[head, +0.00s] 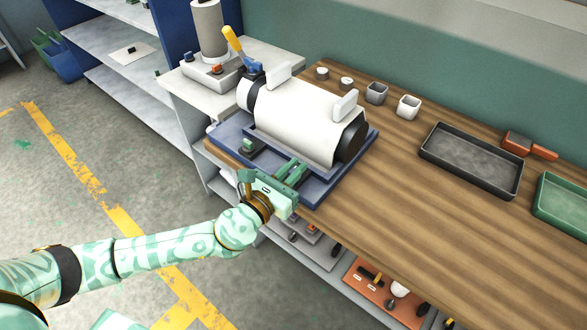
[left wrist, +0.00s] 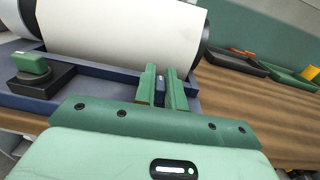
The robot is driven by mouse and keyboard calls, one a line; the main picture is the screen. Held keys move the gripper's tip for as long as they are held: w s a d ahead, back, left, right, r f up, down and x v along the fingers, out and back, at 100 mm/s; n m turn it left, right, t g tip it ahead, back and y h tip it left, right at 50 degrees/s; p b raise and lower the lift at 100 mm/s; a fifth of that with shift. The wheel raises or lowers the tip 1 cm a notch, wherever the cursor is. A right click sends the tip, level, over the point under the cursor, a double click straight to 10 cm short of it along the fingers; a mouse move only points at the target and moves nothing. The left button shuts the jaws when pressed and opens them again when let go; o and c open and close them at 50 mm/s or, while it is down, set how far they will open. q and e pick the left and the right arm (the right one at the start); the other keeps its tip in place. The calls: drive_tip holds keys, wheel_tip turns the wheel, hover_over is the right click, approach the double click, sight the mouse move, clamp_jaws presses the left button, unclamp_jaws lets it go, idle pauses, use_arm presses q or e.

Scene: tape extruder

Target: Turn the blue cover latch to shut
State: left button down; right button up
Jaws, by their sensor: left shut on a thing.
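The tape extruder is a white cylinder (head: 295,118) with black ends on a blue base (head: 318,192) at the left end of the wooden bench. My left gripper (head: 290,172) reaches in over the front of this base with its green fingers pointing at the cylinder. In the left wrist view the fingers are close together around a small dark blue piece (left wrist: 160,88), which looks like the cover latch. The gripper is shut on it. In the head view the fingers hide the piece, so its turn angle is hard to tell. My right gripper is out of view.
A green knob (head: 247,147) on a dark mount sits left of the gripper. A yellow-handled lever (head: 232,40) rises at the extruder's far left end. Small cups (head: 408,107), a black tray (head: 473,160) and a green tray (head: 560,203) stand to the right. The bench front is clear.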

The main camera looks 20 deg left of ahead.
use_arm(q)
drive_tip(key=shift+h, duration=0.3)
drive_tip(key=c, duration=1.5)
unclamp_jaws()
drive_tip(key=shift+o, duration=0.2)
drive_tip(key=p+v, duration=0.1)
drive_tip(key=v, duration=1.5)
drive_tip(key=shift+s+r, duration=0.2)
drive_tip(key=shift+a, duration=0.1)
